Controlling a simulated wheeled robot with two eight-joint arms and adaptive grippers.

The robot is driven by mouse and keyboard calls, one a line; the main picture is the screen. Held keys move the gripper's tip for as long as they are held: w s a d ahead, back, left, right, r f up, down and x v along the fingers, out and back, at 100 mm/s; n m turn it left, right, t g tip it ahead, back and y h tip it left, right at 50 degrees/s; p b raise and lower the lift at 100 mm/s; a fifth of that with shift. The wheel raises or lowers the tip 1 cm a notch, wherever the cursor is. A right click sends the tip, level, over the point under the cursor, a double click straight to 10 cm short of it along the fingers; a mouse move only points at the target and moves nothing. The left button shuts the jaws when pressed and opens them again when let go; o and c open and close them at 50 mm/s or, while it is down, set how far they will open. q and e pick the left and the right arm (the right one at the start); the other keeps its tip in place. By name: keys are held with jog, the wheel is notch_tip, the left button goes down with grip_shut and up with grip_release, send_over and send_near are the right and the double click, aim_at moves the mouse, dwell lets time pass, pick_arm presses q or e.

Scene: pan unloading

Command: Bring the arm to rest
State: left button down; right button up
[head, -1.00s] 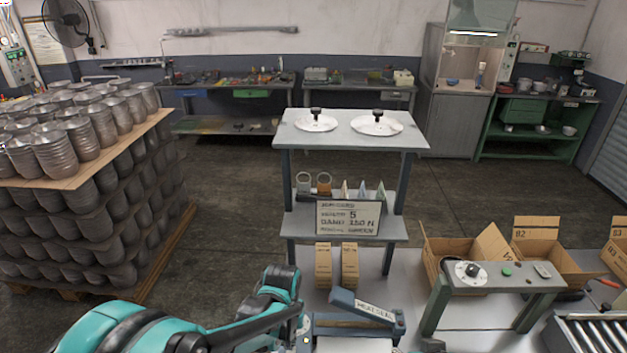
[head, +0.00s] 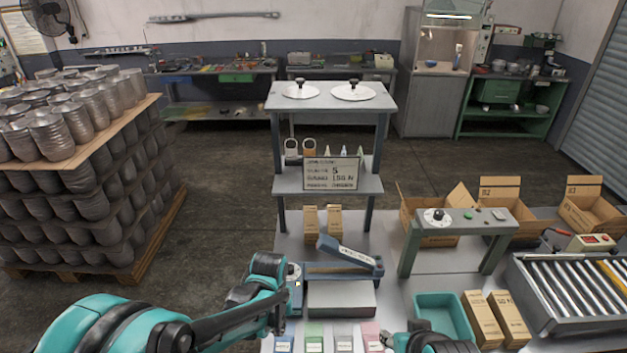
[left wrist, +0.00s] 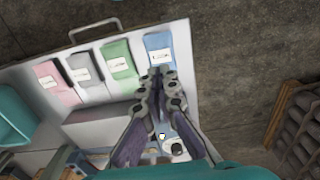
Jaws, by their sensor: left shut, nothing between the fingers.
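My left arm comes in from the lower left in the head view. Its gripper (head: 279,328) points down at the table's near left edge, beside the heat sealer. In the left wrist view the gripper (left wrist: 157,74) is shut and empty, its tips over or just short of a blue packet (left wrist: 160,48); contact cannot be told. The blue packet also shows in the head view (head: 284,344). Part of my right arm (head: 432,343) shows at the bottom edge; whether its gripper is open is unclear.
The heat sealer (head: 340,270) stands right of my left gripper. Green (head: 314,339), grey (head: 343,339) and pink (head: 371,340) packets lie in a row. A teal bin (head: 443,304), brown cartons (head: 482,318) and a roller conveyor (head: 575,285) are at right.

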pick_arm(q)
jog(key=s+a+f+t+b, duration=0.2)
jog(key=s+a+t+b, duration=0.5)
jog(key=b, duration=0.9)
jog(key=s+a, duration=0.1)
jog(key=s, duration=0.1)
jog(key=shift+s+a+b, duration=0.3)
jog(key=shift+s+a, duration=0.05)
jog(key=shift+s, duration=0.05)
pick_arm(e)
notch_tip(320, 180, down, 17)
jog(key=shift+r, duration=0.2)
pick_arm(q)
jog(key=shift+f, duration=0.1)
